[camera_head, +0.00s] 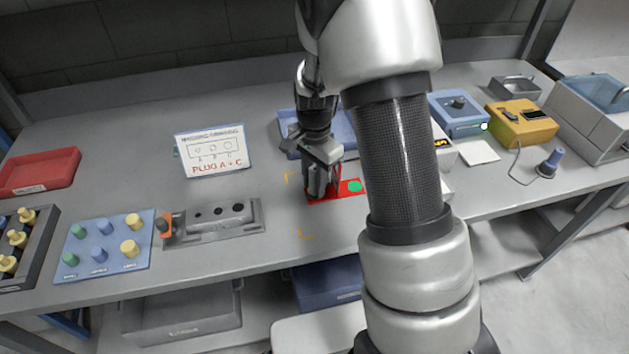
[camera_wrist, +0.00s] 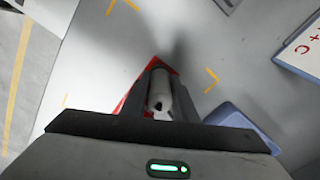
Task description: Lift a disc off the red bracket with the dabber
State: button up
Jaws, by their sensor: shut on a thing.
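The red bracket (camera_head: 343,191) lies on the bench in the middle, partly behind my gripper (camera_head: 320,188) and arm. A green disc (camera_head: 355,186) sits at its right part. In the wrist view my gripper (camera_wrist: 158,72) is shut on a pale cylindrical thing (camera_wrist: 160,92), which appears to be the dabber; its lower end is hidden. Red bracket edges (camera_wrist: 128,98) show beside and beyond the fingers. My gripper points down over the bracket's left part; I cannot tell whether the dabber touches it or a disc.
Orange corner marks surround the bracket. A grey block with holes (camera_head: 222,213), a blue board of pegs (camera_head: 102,249) and a sign (camera_head: 213,150) stand left. A blue tray (camera_head: 289,125) lies behind my gripper. Blue (camera_head: 459,112) and yellow (camera_head: 521,123) boxes stand right.

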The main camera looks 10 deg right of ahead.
aim_at(314, 169)
dwell(0.5)
jog(key=shift+r+p, duration=2.65)
jog(key=shift+r, duration=0.85)
